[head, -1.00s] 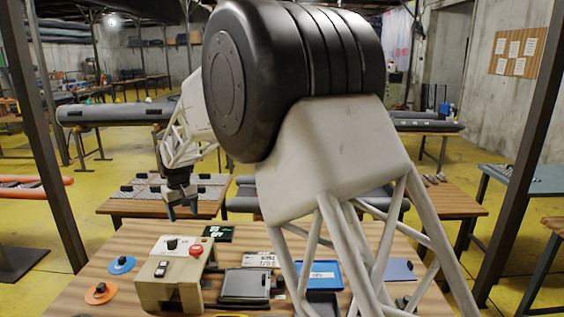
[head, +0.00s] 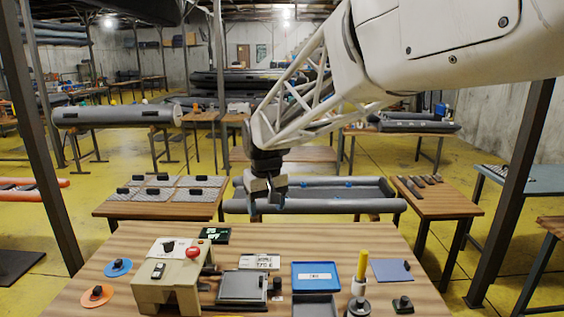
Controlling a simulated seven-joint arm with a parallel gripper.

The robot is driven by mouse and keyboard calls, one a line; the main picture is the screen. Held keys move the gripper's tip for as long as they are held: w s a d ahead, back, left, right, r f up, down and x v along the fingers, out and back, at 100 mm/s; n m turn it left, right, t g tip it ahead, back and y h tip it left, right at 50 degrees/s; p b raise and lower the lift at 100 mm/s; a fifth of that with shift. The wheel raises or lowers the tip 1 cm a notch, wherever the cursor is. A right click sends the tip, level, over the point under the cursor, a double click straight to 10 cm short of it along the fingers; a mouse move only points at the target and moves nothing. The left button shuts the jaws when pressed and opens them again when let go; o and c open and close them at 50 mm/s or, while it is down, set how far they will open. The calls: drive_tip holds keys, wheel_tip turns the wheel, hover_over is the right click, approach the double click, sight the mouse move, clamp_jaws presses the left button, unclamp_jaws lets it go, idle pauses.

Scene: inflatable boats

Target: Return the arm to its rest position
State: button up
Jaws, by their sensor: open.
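My arm reaches in from the upper right of the head view, and its white lattice forearm slopes down to the left. My gripper (head: 267,203) hangs at the end of it, pointing down above the far edge of the wooden workbench (head: 130,245). Its jaws are apart and nothing shows between them. In the picture it overlaps the grey inflatable boat (head: 345,204) behind the bench; I see no contact with it.
On the bench stand a beige control box (head: 172,275) with a red button, a dark flat plate (head: 243,287), a blue tray (head: 316,276), a yellow-handled tool (head: 361,270) and a blue mat (head: 391,270). Dark posts (head: 510,190) rise at both sides. Bare wood shows at the back right.

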drive_tip(key=s+d+m, duration=0.2)
drive_tip(key=s+d, duration=1.2)
drive_tip(key=s, duration=0.1)
drive_tip(key=s+d+f+m, duration=0.1)
drive_tip(key=s+d, duration=0.3)
drive_tip(key=s, duration=0.4)
drive_tip(key=s+d+f+m+t, duration=0.1)
drive_tip(key=s+d+f, duration=0.3)
drive_tip(key=s, duration=0.5)
drive_tip(key=shift+s+d+m+h, duration=0.2)
drive_tip(key=shift+d+m+h, duration=0.1)
drive_tip(key=shift+m, duration=0.2)
